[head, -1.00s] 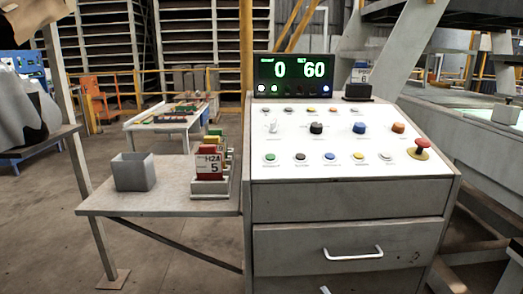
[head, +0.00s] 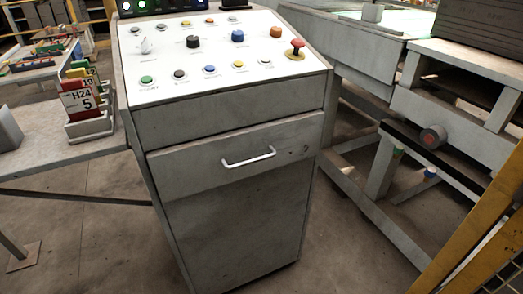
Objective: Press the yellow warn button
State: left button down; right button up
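The control panel (head: 150,90) is a white sloped top on a grey drawer cabinet, at upper left to centre in the head view. A yellow button (head: 238,65) sits in its front row, between a blue button (head: 209,70) and a white one (head: 265,61). Another small yellowish button or lamp (head: 186,23) is in the back row. The labels are too small to read, so I cannot confirm which is marked warn. Neither of my grippers is in view.
A red mushroom button (head: 296,47) stands at the panel's right edge, with several knobs in the middle row. A side shelf (head: 50,140) with a tag rack (head: 90,128) is at left. A yellow rail (head: 470,240) and grey frames stand at right. Floor shows in front.

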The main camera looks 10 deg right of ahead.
aim_at(238, 63)
jog(key=z, duration=1.95)
jog(key=k, duration=1.3)
jog(key=u, duration=1.5)
jog(key=i, duration=1)
